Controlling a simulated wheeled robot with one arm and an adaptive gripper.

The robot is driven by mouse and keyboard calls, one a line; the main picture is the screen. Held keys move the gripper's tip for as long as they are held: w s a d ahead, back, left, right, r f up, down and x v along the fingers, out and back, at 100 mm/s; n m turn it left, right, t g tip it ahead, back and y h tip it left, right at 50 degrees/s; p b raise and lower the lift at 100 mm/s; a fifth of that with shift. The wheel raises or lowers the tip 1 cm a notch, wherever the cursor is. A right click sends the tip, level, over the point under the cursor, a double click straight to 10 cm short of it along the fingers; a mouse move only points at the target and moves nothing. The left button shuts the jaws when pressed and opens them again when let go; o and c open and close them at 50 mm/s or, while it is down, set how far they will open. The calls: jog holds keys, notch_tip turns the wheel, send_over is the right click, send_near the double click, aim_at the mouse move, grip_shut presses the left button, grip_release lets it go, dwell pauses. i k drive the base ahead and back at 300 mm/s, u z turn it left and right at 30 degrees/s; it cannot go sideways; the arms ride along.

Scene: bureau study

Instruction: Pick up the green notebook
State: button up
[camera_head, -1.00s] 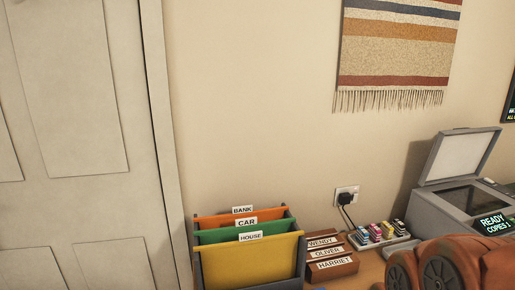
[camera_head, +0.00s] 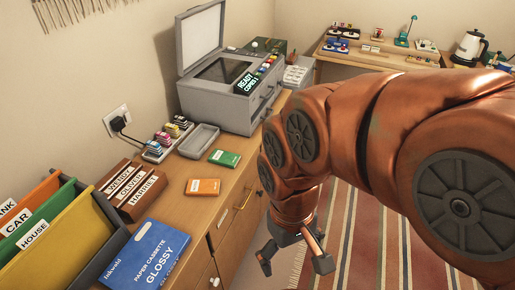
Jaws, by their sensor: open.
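The green notebook (camera_head: 225,158) lies flat on the wooden cabinet top, between the grey tray and the cabinet's front edge. An orange notebook (camera_head: 203,187) lies a little nearer to me. My gripper (camera_head: 291,264) hangs at the lower middle, in front of the cabinet and over the floor. Its fingers are spread apart and nothing is between them. It is apart from the green notebook, to the right of it and lower in the picture.
A copier (camera_head: 225,97) with raised lid stands behind the notebooks. An empty grey tray (camera_head: 199,141), ink cartridges (camera_head: 168,137), labelled wooden boxes (camera_head: 130,190), a file holder (camera_head: 62,238) and a blue paper box (camera_head: 146,256) surround them. A striped rug (camera_head: 342,232) covers the floor.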

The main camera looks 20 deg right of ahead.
aim_at(227, 159)
jog(key=u, duration=1.95)
jog(key=k, duration=0.8)
jog(key=z, duration=1)
jog(key=i, duration=0.5)
jog(key=u, duration=0.05)
